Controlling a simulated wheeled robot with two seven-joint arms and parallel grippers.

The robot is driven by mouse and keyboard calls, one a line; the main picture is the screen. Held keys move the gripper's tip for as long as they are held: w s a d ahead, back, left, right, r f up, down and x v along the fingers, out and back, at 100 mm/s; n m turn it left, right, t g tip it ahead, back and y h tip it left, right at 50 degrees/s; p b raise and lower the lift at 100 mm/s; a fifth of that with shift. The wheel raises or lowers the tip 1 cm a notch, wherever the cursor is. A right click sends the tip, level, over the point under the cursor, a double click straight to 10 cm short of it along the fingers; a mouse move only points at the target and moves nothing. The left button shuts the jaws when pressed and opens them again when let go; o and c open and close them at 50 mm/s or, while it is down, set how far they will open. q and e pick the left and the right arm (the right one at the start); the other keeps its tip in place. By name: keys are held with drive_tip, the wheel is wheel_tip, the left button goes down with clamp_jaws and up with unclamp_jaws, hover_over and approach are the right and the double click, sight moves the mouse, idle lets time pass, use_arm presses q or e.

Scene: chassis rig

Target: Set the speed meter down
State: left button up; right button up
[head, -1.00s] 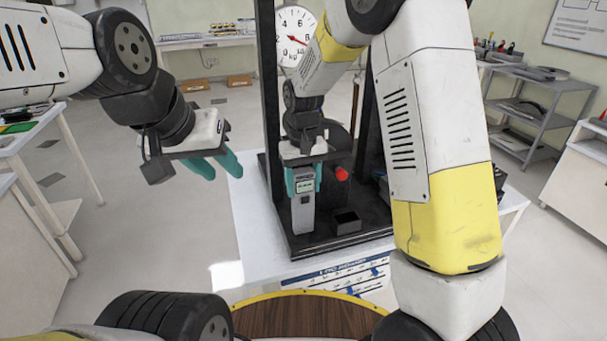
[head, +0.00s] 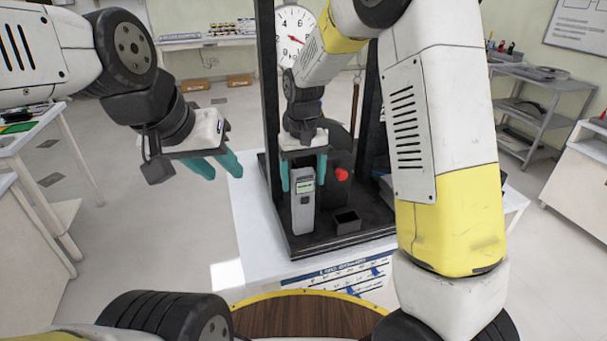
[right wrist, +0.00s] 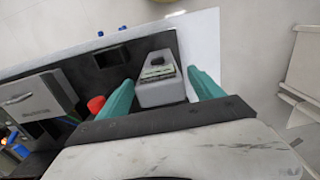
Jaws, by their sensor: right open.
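The speed meter (head: 303,205) is a grey handheld box with a small lit display. It stands upright on the black base of the rig (head: 345,241). My right gripper (head: 304,176) is just above and around its top, open, with a teal finger on each side and gaps to the meter. In the right wrist view the meter (right wrist: 160,85) sits between the spread fingers (right wrist: 163,90). My left gripper (head: 218,166) is to the left of the rig in the air, its two teal fingers apart and empty.
A red knob (head: 342,174) is just right of my right gripper. A small open black box (head: 347,221) stands right of the meter. The rig's black posts (head: 268,90) rise beside my right arm. A round dial (head: 296,38) hangs behind.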

wheel_tip(320, 180, up, 9)
drive_tip(key=shift+r, duration=0.15)
drive_tip(key=shift+d+r, duration=0.1)
drive_tip(key=shift+r, duration=0.25)
drive_tip(key=s+d+r+m+t+y, duration=0.1)
drive_tip(key=s+d+r+t+y, duration=0.15)
drive_tip(key=s+d+r, duration=0.6)
drive_tip(key=s+d+f+m+t, duration=0.1)
drive_tip(key=s+d, duration=0.5)
drive_tip(key=s, duration=0.6)
drive_tip(key=m+t, duration=0.1)
drive_tip(key=t, duration=0.1)
drive_tip(key=shift+s+f+t, duration=0.3)
drive_tip(key=shift+f+t, duration=0.05)
